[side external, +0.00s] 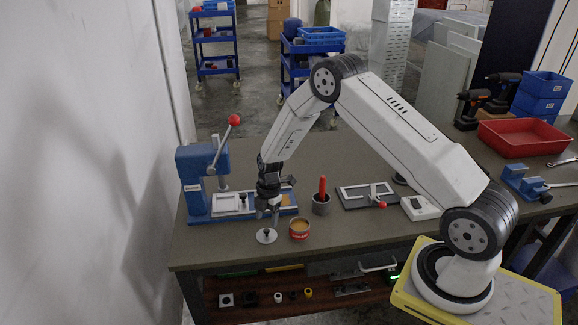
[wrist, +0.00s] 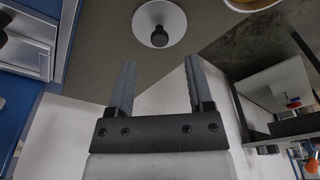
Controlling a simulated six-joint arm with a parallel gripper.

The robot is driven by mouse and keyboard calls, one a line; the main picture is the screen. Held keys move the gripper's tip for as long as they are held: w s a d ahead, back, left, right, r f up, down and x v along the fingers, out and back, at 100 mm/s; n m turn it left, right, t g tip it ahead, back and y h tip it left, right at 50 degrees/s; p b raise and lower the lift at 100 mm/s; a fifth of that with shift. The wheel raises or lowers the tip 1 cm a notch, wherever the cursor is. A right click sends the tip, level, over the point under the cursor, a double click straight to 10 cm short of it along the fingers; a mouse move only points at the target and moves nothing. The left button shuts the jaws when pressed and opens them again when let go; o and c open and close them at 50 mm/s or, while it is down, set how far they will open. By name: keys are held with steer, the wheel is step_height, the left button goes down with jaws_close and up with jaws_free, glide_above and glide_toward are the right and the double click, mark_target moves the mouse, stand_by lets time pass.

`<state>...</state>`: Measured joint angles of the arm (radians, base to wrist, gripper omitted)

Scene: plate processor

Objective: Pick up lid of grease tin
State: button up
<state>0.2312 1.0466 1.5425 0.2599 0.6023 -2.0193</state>
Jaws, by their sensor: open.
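The lid of the grease tin is a pale round disc with a dark knob. In the side external view the lid (side external: 266,237) lies flat on the bench near its front edge. In the wrist view the lid (wrist: 151,20) shows at the top centre, beyond the fingertips. The open red grease tin (side external: 299,229) with tan contents stands just right of the lid; part of its rim (wrist: 250,3) shows at the wrist view's top right. My gripper (side external: 268,212) is above the lid, fingers pointing down. In the wrist view my gripper (wrist: 158,72) is open and empty.
A blue lever press (side external: 203,175) with a red-knobbed handle stands behind and left. A grey pot (side external: 321,206) with a red-handled tool stands right of the tin. A dark plate fixture (side external: 366,195) lies farther right. The bench's front edge is close to the lid.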

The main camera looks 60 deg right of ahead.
mark_target(267, 230)
steer(key=shift+a+f, duration=0.2)
steer(key=shift+f, duration=2.35)
jaws_close()
